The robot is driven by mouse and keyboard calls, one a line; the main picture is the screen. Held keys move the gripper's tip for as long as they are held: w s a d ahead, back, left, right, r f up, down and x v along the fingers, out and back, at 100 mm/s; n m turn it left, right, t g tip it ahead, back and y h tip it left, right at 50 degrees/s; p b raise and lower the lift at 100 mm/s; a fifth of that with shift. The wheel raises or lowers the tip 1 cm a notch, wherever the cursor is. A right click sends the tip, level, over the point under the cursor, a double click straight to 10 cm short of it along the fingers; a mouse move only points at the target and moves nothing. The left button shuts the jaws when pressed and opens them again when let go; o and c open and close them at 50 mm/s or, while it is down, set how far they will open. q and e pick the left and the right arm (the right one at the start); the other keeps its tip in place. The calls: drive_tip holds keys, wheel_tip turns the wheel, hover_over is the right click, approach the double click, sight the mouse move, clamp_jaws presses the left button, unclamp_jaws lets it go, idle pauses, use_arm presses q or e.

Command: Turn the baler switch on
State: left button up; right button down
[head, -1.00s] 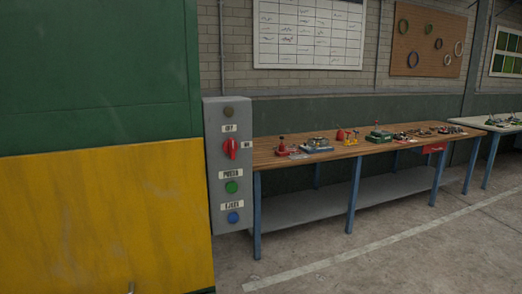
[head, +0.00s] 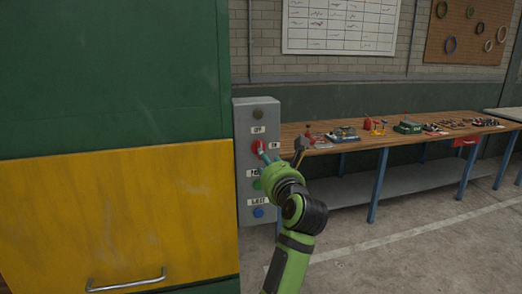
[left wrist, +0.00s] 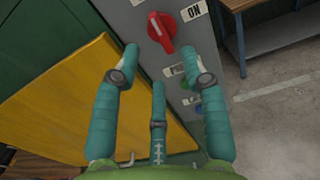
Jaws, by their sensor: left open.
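The baler switch is a red rotary knob (head: 257,146) on a grey control box (head: 244,180). An OFF label is above it and an ON label to its right. In the left wrist view the knob (left wrist: 161,30) shows whole, its raised grip lined up towards the OFF side, not towards ON. My left gripper (head: 281,152) is in front of the box, with one finger overlapping the knob's edge in the head view. In the left wrist view the open teal fingers (left wrist: 160,54) have the knob just beyond their tips, with nothing held. Contact is not visible. My right gripper is out of view.
A green and yellow machine (head: 110,215) with a metal handle stands left of the box. Below the knob are a green button, partly covered by my gripper, and a blue button (head: 258,212). A wooden workbench (head: 350,143) with small items is at right. Floor there is open.

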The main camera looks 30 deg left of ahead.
use_arm(q)
drive_tip(key=p+x, duration=0.2)
drive_tip(key=x, duration=0.4)
drive_tip(key=shift+a+p, duration=0.25)
drive_tip(key=shift+p, duration=0.15)
drive_tip(key=shift+w+f, duration=0.1)
drive_tip(key=shift+w, duration=0.05)
clamp_jaws()
